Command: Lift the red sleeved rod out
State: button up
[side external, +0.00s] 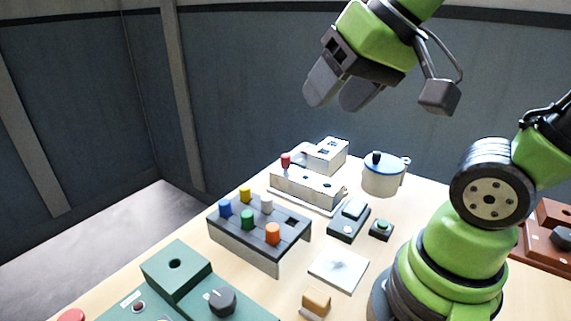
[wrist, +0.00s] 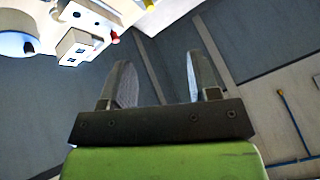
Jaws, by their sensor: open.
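The red sleeved rod (side external: 286,160) stands upright at the left end of the white machine (side external: 305,187) near the back of the table. Its lower part is hidden in the machine. In the wrist view a small red spot, likely the rod (wrist: 115,38), shows at the upper left beside the white machine (wrist: 80,45). My gripper (side external: 338,100) is high above the table, over and behind the white machine, well apart from the rod. Its two grey fingers are spread with nothing between them, as the wrist view (wrist: 157,80) also shows.
A grey rack (side external: 262,240) holds several coloured pegs in front of the machine. A white pot with a blue rim (side external: 384,175) stands to the right. Small button boxes (side external: 348,220), a white plate (side external: 338,270) and a green console (side external: 175,265) are nearer. The air around my gripper is clear.

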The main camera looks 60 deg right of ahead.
jog(key=w+d+f+g+h, duration=0.1)
jog(key=w+d+f+h, duration=0.1)
jog(key=w+d, duration=0.3)
jog(key=m+g+h, duration=0.1)
jog(key=m+g, duration=0.1)
send_near(285, 155)
jog(key=x, duration=0.4)
jog(key=shift+s+a+f, duration=0.15)
jog(key=shift+a+f, duration=0.05)
jog(key=shift+f, duration=0.2)
jog(key=shift+x, duration=2.85)
jog(key=shift+d+r, duration=0.1)
jog(key=shift+d, duration=0.1)
grip_shut()
notch_tip(285, 155, up, 10)
